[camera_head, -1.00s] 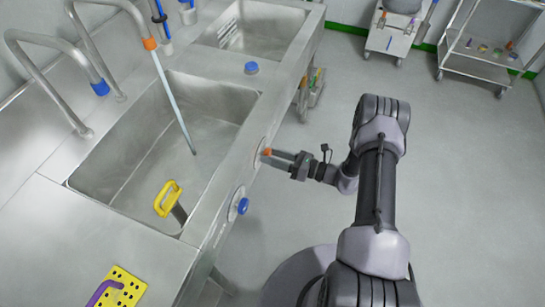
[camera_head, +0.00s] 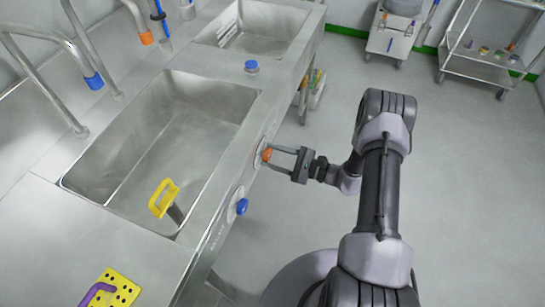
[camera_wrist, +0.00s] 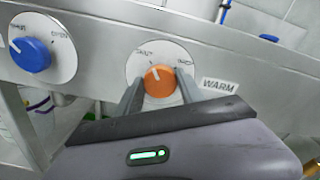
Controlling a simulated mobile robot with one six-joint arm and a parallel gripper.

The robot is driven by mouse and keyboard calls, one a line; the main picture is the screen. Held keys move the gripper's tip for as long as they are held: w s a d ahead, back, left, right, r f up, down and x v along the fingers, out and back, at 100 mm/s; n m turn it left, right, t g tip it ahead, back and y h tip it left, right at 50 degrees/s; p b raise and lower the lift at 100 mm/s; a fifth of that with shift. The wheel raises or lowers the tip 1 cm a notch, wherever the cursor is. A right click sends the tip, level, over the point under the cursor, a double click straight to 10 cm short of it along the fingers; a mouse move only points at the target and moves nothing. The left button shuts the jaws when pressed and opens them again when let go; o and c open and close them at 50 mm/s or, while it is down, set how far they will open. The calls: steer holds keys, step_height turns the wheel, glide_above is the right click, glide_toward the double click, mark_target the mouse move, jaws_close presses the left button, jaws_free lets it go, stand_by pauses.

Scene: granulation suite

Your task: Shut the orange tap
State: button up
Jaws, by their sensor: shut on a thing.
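The orange tap knob (camera_head: 267,154) sits on a round plate on the sink's front panel. My gripper (camera_head: 281,159) reaches it from the right, with its two fingers on either side of the knob and shut on it. In the wrist view the orange knob (camera_wrist: 159,80) shows between my fingers (camera_wrist: 158,92), with a white pointer mark tilted up and left. A "WARM" label is beside it. The spout with the orange collar (camera_head: 146,38) shows no water stream. The lower part of the knob is partly hidden by my gripper in the wrist view.
A blue knob (camera_head: 242,206) is on the same panel, also in the wrist view (camera_wrist: 31,55). A spout with a blue collar (camera_head: 95,82) is at left.

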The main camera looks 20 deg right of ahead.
steer(key=shift+n, duration=1)
steer(key=o, duration=1.4)
steer(key=p+v, duration=0.3)
steer(key=v, duration=1.4)
steer(key=shift+s+d, duration=0.15)
